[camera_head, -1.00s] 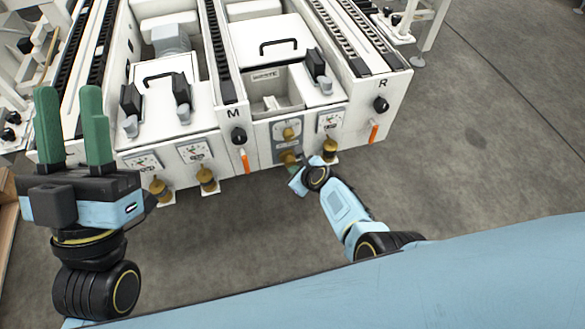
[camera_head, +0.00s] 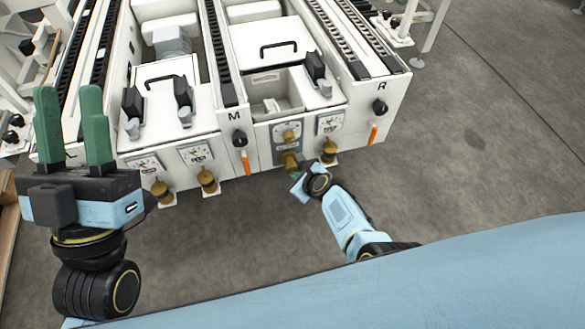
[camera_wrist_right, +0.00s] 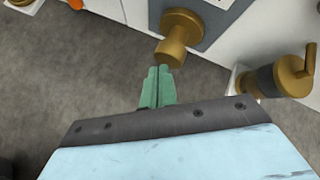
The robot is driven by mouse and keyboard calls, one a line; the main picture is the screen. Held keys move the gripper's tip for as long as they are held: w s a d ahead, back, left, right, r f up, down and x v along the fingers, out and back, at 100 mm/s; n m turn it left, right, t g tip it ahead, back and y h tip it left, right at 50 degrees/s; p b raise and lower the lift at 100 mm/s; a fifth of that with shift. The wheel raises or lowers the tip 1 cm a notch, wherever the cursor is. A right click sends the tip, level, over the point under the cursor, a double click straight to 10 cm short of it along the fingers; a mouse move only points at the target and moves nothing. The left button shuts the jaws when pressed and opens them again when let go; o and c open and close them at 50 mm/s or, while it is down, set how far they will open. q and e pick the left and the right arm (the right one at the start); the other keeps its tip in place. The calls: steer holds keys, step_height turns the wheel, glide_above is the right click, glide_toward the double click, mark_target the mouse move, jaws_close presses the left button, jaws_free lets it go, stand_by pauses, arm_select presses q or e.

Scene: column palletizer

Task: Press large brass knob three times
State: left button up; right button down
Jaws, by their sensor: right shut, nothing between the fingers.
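The large brass knob (camera_head: 290,160) sticks out from a grey plate on the machine's front, below a smaller round brass part (camera_head: 287,133). My left gripper (camera_head: 70,92) is open and empty, fingers up, at the left, far from the knob.
A brass valve (camera_head: 328,151) sits right of the knob and shows in the right wrist view (camera_wrist_right: 285,75). Two more brass valves (camera_head: 207,180) (camera_head: 161,190) are to the left. Orange-handled levers (camera_head: 246,163) (camera_head: 373,134) hang at the front. The floor before the machine is clear.

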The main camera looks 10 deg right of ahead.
arm_select(q)
steer(key=shift+r, duration=0.2)
arm_select(e)
steer(key=shift+s, duration=0.45)
arm_select(q)
steer(key=shift+r+p, duration=1.05)
steer(key=shift+p, duration=0.05)
arm_select(e)
steer(key=shift+s+d, duration=0.1)
steer(key=shift+s, duration=2.45)
steer(key=shift+d, duration=0.1)
stand_by(1.2)
